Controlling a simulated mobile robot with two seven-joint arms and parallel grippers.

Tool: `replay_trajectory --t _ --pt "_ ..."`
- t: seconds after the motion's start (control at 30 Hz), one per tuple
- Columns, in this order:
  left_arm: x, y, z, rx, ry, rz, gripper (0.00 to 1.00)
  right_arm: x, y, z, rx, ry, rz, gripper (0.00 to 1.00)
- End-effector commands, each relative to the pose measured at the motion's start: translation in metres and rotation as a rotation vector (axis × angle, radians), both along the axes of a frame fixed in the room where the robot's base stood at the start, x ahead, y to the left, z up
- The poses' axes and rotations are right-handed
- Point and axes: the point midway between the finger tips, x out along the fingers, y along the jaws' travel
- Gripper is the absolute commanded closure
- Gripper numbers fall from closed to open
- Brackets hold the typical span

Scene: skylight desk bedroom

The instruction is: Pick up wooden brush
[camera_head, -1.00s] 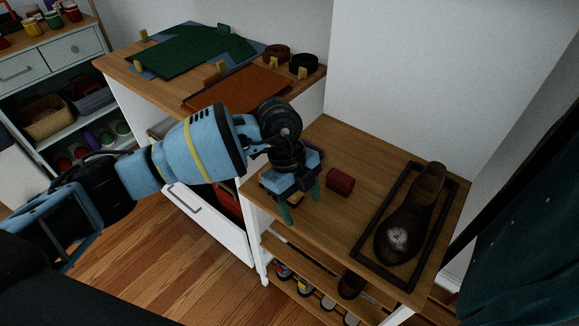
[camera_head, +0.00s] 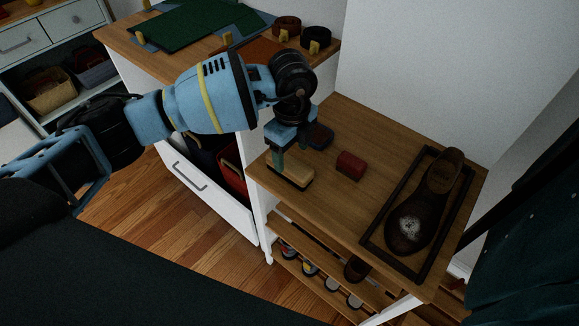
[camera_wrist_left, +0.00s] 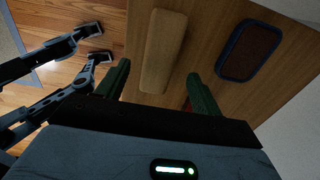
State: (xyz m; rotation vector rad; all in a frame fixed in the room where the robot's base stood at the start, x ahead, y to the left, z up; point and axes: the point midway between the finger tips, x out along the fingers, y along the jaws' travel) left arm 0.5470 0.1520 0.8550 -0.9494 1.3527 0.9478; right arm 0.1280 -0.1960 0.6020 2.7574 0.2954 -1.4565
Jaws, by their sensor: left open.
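The wooden brush (camera_head: 291,176) is a long tan block lying on the wooden top of the low cabinet, near its left edge. In the left wrist view the brush (camera_wrist_left: 163,48) lies lengthwise, just beyond and between the two green fingers. My left gripper (camera_head: 289,152) points down over the brush and partly hides it. The left gripper (camera_wrist_left: 157,72) is open and empty, with a finger towards each side of the brush. I cannot tell how much height is left between the fingertips and the brush.
A dark blue-rimmed oval item (camera_head: 320,136) lies close behind the gripper. A red block (camera_head: 350,165) sits to the right. A brown shoe (camera_head: 424,208) stands in a dark tray (camera_head: 376,247) farther right. A higher desk (camera_head: 120,40) stands at the left, with an open drawer (camera_head: 205,190).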

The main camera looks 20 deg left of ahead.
Motion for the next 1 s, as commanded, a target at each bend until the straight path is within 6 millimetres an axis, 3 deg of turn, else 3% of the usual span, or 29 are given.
replay_trajectory --t 0.3,0.63,1.0 --pt "0.0 0.005 -0.043 0.001 0.004 0.0 0.34 0.0 0.0 -0.001 0.0 0.001 0.0 0.64" --pt "0.0 0.005 -0.049 0.001 0.002 0.0 0.34 0.0 0.0 -0.001 0.0 -0.001 0.0 0.64" --pt "0.0 0.005 -0.049 0.001 0.002 0.0 0.81 0.002 0.0 0.0 0.0 -0.005 0.0 0.64"
